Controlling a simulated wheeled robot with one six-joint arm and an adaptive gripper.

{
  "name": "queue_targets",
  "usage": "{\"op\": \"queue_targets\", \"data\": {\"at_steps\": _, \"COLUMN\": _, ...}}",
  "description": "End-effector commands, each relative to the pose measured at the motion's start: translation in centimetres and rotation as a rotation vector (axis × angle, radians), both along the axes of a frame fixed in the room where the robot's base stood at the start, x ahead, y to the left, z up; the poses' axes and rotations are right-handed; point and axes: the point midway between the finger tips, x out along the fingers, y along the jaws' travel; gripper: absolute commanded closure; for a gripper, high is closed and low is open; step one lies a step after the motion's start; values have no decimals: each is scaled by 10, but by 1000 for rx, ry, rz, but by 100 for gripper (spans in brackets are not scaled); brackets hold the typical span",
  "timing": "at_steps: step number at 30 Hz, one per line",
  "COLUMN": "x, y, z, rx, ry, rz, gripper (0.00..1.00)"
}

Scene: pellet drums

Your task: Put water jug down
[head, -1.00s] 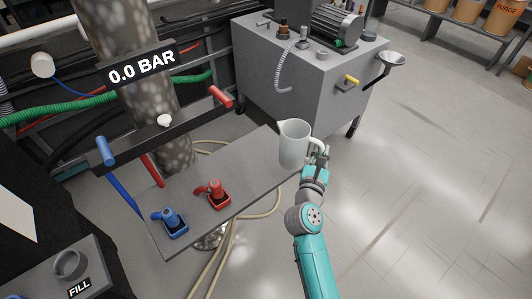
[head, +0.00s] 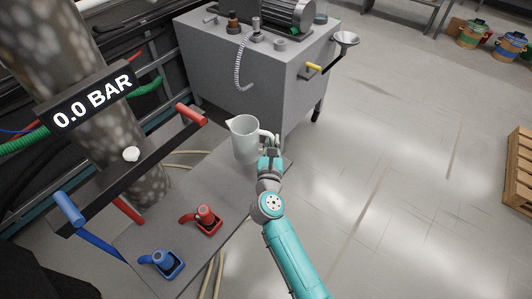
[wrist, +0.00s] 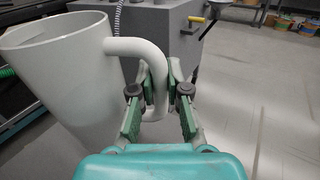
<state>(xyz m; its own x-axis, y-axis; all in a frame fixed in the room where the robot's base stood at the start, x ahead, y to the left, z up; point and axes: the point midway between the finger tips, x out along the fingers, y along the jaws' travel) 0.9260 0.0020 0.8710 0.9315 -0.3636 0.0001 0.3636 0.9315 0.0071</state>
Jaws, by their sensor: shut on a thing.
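The water jug (head: 244,140) is pale grey-white, with a spout at its left and a handle at its right. It looks upright, at the far end of the grey shelf (head: 190,182). In the wrist view the jug (wrist: 62,85) fills the left side, with its open top showing. My gripper (head: 268,146) is at the jug's right side. In the wrist view my gripper (wrist: 160,92) is shut on the jug's handle (wrist: 150,62). The jug's base is partly hidden, and I cannot tell whether it touches the shelf.
A red valve (head: 206,219) and a blue valve (head: 164,262) sit on the shelf's near part. A mottled column with a "0.0 BAR" sign (head: 93,96) stands left. A grey cabinet (head: 255,70) is behind. Open floor (head: 400,190) lies right.

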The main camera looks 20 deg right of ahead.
Motion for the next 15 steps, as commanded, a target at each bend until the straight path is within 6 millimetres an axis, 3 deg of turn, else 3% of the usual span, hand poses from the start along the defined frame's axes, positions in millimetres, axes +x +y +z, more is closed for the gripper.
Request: {"op": "queue_targets", "data": {"at_steps": 15, "x": 1, "y": 0, "z": -48, "rx": 1, "ry": -3, "rz": 0, "gripper": 100}}
